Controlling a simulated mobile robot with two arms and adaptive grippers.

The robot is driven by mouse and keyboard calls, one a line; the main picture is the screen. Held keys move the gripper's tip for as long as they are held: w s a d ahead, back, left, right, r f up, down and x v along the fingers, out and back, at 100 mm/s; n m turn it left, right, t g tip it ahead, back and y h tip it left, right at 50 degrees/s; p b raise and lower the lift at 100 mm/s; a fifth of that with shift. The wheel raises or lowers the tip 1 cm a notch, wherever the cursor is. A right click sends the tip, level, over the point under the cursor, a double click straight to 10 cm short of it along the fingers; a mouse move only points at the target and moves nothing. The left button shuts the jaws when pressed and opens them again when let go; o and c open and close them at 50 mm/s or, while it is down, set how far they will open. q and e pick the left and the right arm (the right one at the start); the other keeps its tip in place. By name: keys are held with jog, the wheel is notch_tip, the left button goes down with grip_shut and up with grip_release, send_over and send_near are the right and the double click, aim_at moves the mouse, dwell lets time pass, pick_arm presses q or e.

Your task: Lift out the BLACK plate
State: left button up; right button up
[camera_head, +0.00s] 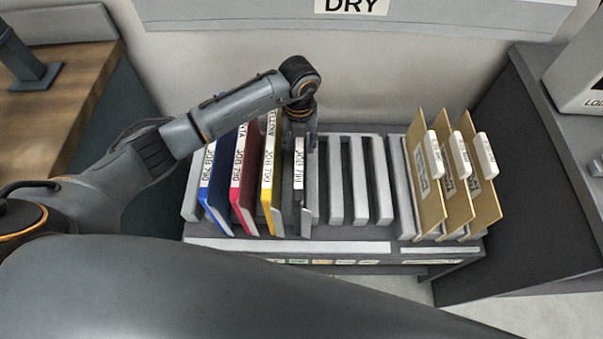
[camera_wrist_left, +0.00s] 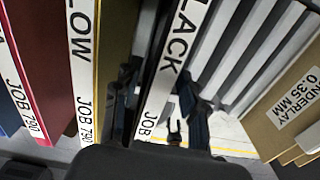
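The black plate (camera_head: 299,172) stands upright in a slot of the grey rack (camera_head: 347,247), its white label facing up. In the left wrist view the black plate (camera_wrist_left: 167,73) shows the letters LACK and JOB on its edge. My left gripper (camera_head: 300,132) points down over its top, with one finger on each side of the plate. In the left wrist view the left gripper (camera_wrist_left: 160,103) looks open around the plate, with gaps beside the label. The lower part of the plate is hidden in the rack. My right gripper is not in view.
Blue (camera_head: 219,178), red (camera_head: 246,178) and yellow (camera_head: 270,178) plates stand close left of the black one. Empty slots (camera_head: 360,180) lie to its right, then tan underlay boards (camera_head: 427,185) with white tabs. A wall sign reading DRY (camera_head: 352,5) hangs behind.

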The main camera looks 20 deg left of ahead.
pick_arm(q)
grip_shut()
notch_tip(320, 180, up, 11)
jog(key=p, duration=0.8)
jog(key=shift+r, duration=0.1)
